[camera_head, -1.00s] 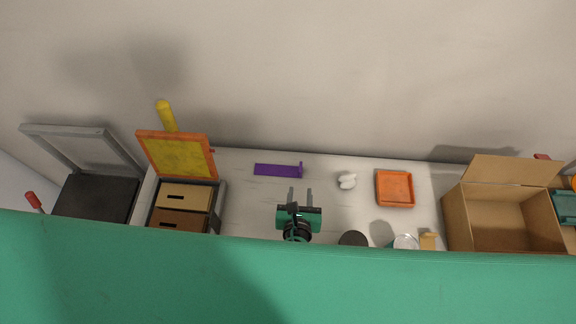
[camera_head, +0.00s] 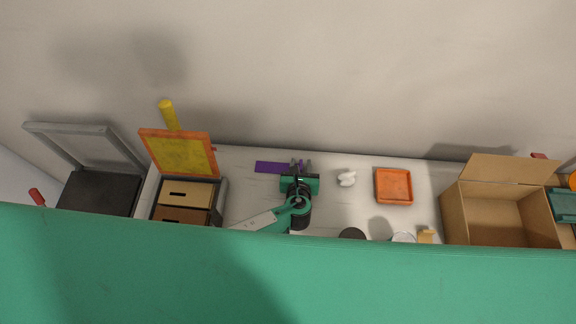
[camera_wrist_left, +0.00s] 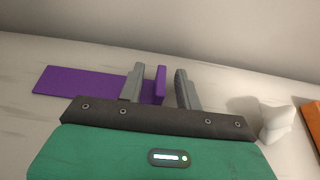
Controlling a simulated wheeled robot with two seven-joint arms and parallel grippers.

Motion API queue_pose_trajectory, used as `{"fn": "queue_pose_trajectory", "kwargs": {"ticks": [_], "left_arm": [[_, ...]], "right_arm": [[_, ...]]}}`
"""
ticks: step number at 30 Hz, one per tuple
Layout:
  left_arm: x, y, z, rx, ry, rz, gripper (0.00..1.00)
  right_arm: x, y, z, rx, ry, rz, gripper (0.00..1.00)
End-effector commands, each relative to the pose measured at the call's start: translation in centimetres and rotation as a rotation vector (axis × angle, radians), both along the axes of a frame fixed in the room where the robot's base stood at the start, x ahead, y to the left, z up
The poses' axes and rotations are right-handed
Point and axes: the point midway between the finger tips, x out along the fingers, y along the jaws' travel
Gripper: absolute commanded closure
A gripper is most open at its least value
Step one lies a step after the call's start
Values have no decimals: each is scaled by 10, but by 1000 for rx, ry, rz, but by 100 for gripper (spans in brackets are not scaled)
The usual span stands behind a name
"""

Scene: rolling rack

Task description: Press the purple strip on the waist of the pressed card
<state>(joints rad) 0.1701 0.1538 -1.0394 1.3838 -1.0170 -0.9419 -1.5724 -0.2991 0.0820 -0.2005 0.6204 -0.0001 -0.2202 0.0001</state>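The purple strip (camera_head: 271,167) lies flat on the white surface near the back wall, with a raised upright tab at its right end. It also shows in the left wrist view (camera_wrist_left: 80,82), where the tab (camera_wrist_left: 160,84) stands between my two fingers. My left gripper (camera_head: 301,164) is open around that tab, with a gap visible on the right finger's side; contact on the left finger's side cannot be told. No pressed card can be made out. My right gripper is not in view.
A white lumpy object (camera_head: 346,178) and an orange tray (camera_head: 394,201) lie to the right. A cardboard box (camera_head: 468,219) stands further right. A wooden drawer unit (camera_head: 216,205) and an orange-framed yellow screen (camera_head: 182,156) stand left. A green surface (camera_head: 400,285) fills the front.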

Motion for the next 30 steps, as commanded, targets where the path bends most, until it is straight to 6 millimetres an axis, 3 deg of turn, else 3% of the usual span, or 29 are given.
{"fn": "queue_pose_trajectory", "kwargs": {"ticks": [7, 13, 24, 30], "left_arm": [[1, 0, -1, -1, 1, -1, 65], [1, 0, -1, -1, 1, -1, 100], [1, 0, 1, -1, 0, -1, 100], [1, 0, 15, -2, -1, 0, 100]], "right_arm": [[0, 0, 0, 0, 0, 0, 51], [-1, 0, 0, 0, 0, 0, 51], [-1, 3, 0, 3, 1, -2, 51], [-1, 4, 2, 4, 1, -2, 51]]}}
